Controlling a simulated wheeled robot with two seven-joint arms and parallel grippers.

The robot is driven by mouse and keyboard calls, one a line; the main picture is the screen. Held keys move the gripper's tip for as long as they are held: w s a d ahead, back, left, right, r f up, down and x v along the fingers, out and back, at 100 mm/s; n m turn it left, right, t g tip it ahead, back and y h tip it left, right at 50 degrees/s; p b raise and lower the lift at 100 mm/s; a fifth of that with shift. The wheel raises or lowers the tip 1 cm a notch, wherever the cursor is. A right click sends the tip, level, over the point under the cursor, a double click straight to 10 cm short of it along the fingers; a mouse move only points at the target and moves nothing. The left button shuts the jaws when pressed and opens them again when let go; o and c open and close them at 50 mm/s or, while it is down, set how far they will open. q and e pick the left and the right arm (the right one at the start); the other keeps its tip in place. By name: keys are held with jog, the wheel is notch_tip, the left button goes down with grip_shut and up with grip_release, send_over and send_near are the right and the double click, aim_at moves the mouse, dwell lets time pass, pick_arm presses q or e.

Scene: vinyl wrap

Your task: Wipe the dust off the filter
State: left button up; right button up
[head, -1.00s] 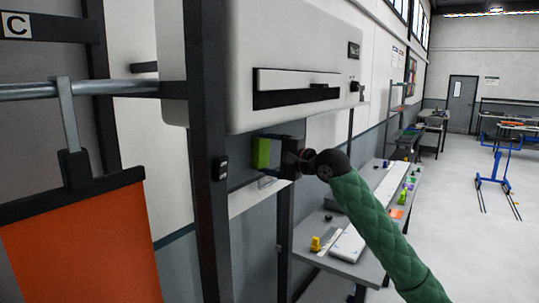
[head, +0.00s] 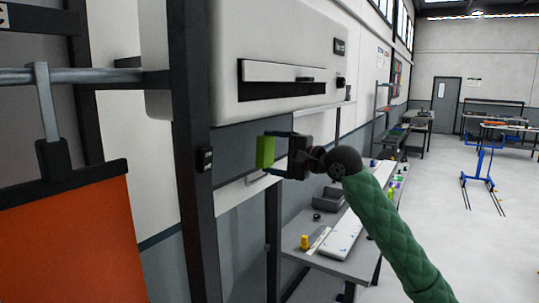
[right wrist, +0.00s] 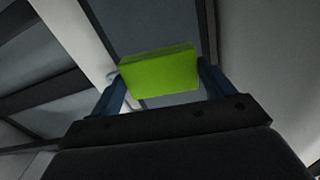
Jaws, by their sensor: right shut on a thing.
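My right gripper (head: 274,153) is shut on a bright green block (head: 264,152), which looks like a sponge or wiping pad. The block also shows between the two fingers in the right wrist view (right wrist: 160,75). It is held just below a large white wall unit (head: 260,50) with a dark slot (head: 285,90), in front of a flat grey panel (head: 235,142). I cannot tell whether the block touches the panel. No part is clearly recognisable as the filter, and no dust can be made out. My left gripper is not in view.
A dark upright post (head: 190,150) stands left of the block. An orange sheet (head: 70,245) hangs from a rail (head: 100,77) at the left. A grey workbench (head: 350,265) with small items stands below right. The floor at the right is mostly clear.

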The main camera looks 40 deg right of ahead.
jog(key=shift+b+v, duration=0.6)
jog(key=shift+v, duration=0.8)
jog(key=shift+s, duration=0.1)
